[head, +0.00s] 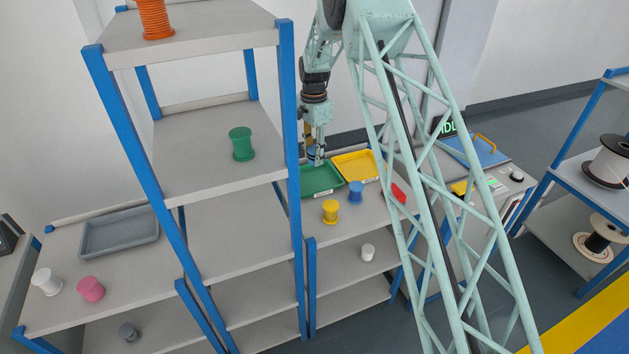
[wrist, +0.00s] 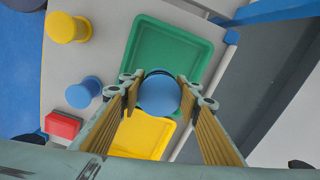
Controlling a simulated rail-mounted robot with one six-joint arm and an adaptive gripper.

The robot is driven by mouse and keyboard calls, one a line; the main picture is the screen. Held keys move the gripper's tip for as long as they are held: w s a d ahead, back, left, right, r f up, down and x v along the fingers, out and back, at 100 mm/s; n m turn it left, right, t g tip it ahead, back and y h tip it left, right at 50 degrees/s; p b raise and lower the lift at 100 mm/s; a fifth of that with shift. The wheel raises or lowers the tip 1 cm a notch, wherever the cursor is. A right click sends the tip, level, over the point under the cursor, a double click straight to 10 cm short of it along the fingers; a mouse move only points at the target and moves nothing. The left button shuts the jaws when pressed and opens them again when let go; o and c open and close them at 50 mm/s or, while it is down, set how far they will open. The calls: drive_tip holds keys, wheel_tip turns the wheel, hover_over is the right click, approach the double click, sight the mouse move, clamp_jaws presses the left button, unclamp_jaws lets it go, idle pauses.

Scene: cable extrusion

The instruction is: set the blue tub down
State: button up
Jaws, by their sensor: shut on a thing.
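The blue tub (wrist: 158,94) shows in the wrist view as a round blue top between the two fingers of my gripper (wrist: 158,90). My gripper is shut on it. In the head view my gripper (head: 318,158) points down over the back of the green tray (head: 322,182), and only a little blue of the tub shows beside the fingers. The wrist view shows the tub over the border between the green tray (wrist: 165,35) and the yellow tray (wrist: 148,135). Its height above the trays is hard to tell.
A yellow spool (head: 330,211), a blue spool (head: 356,192) and a red block (head: 398,193) stand in front of the trays. The yellow tray (head: 356,165) lies right of the green one. A blue shelf post (head: 288,120) rises close to the left of my gripper.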

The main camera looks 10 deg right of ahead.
drive_tip(key=shift+w, duration=0.25)
hover_over(314, 181)
drive_tip(key=shift+f, duration=3.1)
drive_tip(key=shift+f, duration=0.1)
drive_tip(key=shift+f, duration=1.75)
drive_tip(key=shift+f, duration=0.2)
drive_tip(key=o, duration=0.9)
